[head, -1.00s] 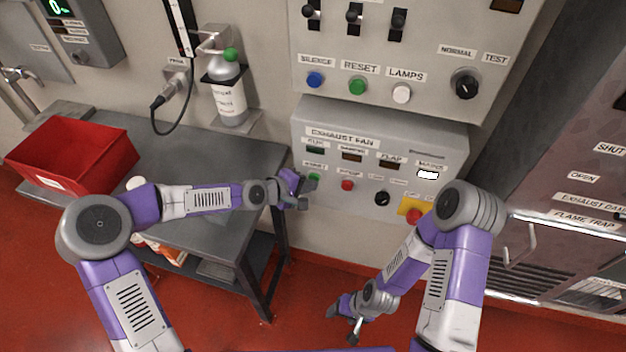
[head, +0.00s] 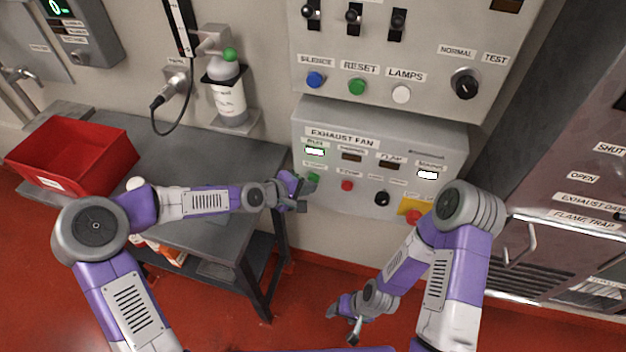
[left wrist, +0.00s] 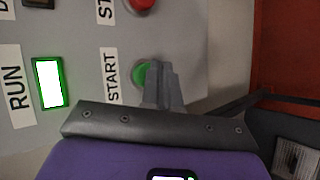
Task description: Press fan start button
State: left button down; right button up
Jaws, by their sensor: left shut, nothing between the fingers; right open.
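The exhaust fan panel (head: 450,150) is a grey box on the wall. Its green start button (head: 314,178) is at the lower left. In the left wrist view the start button (left wrist: 139,76) sits beside the START label, partly hidden by my fingers. My left gripper (head: 305,193) is shut and empty, with its tips at the button; I cannot tell whether they touch it. It also shows in the left wrist view (left wrist: 160,75). The RUN lamp (head: 315,152) is lit white, and glows in a green frame in the left wrist view (left wrist: 49,83). My right gripper (head: 343,325) is open, low over the floor.
A red stop button (head: 347,185), a black knob (head: 382,198) and a red button on a yellow plate (head: 411,210) share the panel. The MAINS lamp (head: 428,175) is lit. A grey table (head: 200,155) with a red bin (head: 75,150) stands left.

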pick_arm(q)
jog(key=shift+s+a, duration=0.2)
jog(key=shift+s, duration=0.25)
jog(key=s, duration=0.1)
jog(key=s+a, duration=0.1)
jog(key=s, duration=0.2)
jog(key=shift+s+a+p, duration=0.25)
jog(key=shift+s+p, duration=0.15)
jog(key=shift+s+f, duration=0.1)
dwell(0.6)
